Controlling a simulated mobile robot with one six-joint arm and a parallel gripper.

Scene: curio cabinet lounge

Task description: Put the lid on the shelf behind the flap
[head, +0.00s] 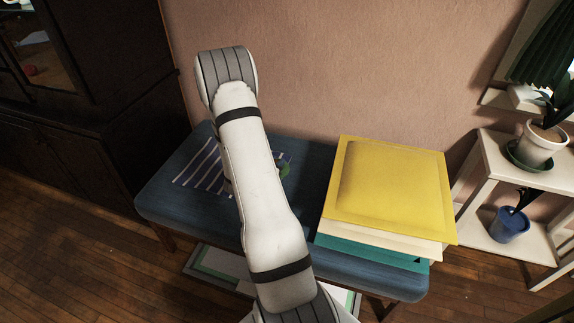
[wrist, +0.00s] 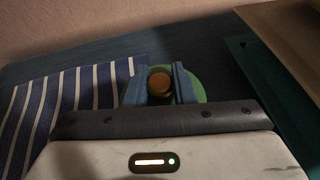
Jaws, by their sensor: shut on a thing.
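The lid is a round green disc (wrist: 196,91) with an orange-brown knob (wrist: 160,83). My gripper (wrist: 159,77) is shut on the knob, one blue-grey finger on each side. In the head view only a green sliver of the lid (head: 285,169) shows past my arm, over the blue bench (head: 160,205); my gripper is hidden there. I cannot tell whether the lid touches the bench. A dark cabinet (head: 95,145) stands at the left, with a glazed panel (head: 38,50) showing an interior. I cannot make out which part is the flap, nor its shelf.
A striped cloth (head: 200,168) lies on the bench left of the lid. A stack with a yellow padded envelope (head: 390,185) on top covers the bench's right side. A white plant stand (head: 485,165) stands at the right. Wooden floor (head: 75,255) is open in front of the cabinet.

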